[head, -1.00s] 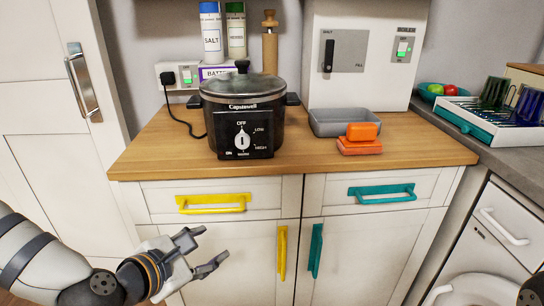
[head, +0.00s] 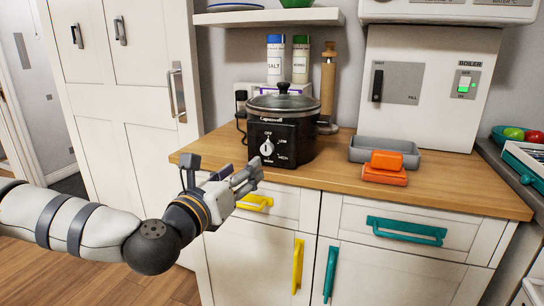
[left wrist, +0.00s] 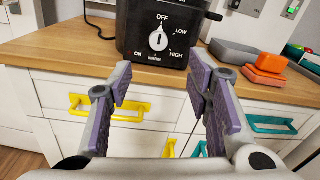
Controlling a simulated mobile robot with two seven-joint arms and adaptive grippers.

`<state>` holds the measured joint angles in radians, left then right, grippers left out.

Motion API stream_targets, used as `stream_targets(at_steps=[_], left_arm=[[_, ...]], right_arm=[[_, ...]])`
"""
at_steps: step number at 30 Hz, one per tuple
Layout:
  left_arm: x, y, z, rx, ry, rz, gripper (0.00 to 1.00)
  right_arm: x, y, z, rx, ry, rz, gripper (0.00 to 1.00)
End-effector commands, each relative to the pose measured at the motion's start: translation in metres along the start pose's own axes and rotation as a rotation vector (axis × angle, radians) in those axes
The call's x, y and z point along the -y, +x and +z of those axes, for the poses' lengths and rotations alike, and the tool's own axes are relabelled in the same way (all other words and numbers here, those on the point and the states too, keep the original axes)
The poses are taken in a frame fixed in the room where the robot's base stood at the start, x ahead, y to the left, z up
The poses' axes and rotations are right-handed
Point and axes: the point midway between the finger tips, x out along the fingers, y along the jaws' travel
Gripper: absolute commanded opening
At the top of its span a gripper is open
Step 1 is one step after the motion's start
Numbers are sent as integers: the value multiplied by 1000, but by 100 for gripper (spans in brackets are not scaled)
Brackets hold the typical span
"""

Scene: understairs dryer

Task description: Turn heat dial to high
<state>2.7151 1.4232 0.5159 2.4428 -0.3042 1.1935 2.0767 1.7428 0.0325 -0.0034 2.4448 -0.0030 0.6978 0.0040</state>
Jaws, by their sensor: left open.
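The black slow cooker (head: 283,128) stands on the wooden counter. Its front panel (left wrist: 130,25) carries a round white heat dial (left wrist: 158,41), which also shows in the head view (head: 267,147). The labels around it read OFF at top, LOW and HIGH at right, WARM below and ON at left. The dial's dark mark looks upright, toward OFF. My left gripper (head: 250,178) is open and empty, in front of the counter edge and a little below the dial. In the left wrist view its purple-padded fingers (left wrist: 160,85) spread below the dial, apart from it. My right gripper is not in view.
A grey tray (head: 384,150) and orange blocks (head: 386,168) lie right of the cooker. Salt and herb bottles (head: 275,62) and a wooden mill (head: 327,85) stand behind. Yellow (head: 255,202) and teal (head: 405,231) drawer handles stick out below the counter.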

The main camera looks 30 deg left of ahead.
Motion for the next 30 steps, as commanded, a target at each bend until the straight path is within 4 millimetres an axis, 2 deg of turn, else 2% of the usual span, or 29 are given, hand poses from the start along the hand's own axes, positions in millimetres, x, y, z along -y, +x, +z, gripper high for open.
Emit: stream_targets(at_steps=[9,13,18,25,26,30], left_arm=[[1,74,-2,-2,8,-1,46],[1,100,-2,-1,7,-1,46],[1,115,-1,-1,4,-1,46],[1,117,0,-1,3,-1,46],[1,117,0,-1,3,-1,43],[1,117,0,-1,3,-1,12]], right_arm=[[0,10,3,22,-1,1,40],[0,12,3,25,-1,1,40],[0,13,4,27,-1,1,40],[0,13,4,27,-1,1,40],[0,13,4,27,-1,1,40],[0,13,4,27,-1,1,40]])
